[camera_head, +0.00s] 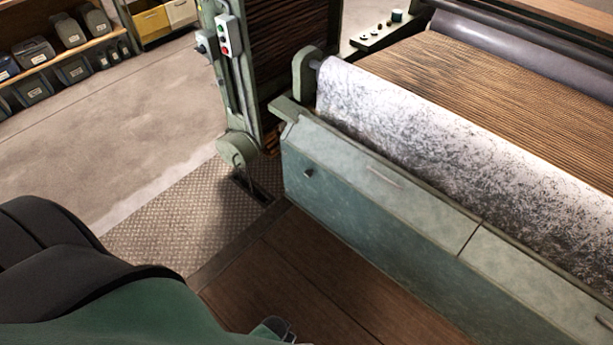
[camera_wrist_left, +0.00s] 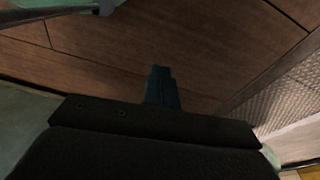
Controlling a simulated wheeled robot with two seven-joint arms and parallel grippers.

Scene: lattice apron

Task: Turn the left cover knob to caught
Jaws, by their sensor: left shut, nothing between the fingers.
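The left cover knob (camera_head: 308,173) is a small dark knob near the left end of the front face of the green machine cover (camera_head: 370,230). Its exact setting is too small to read. My left arm comes in at the lower left of the head view, and a small grey part of it shows at the bottom edge, well below and apart from the knob. In the left wrist view my left gripper (camera_wrist_left: 160,86) has its dark fingers together, empty, above brown floor boards. My right gripper is not in view.
A pale mottled cloth roll (camera_head: 420,130) lies behind the cover, with a brown thread sheet (camera_head: 490,80) beyond. A green post with a button box (camera_head: 229,35) stands left of the cover. Brown boards (camera_head: 290,270) in front are clear.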

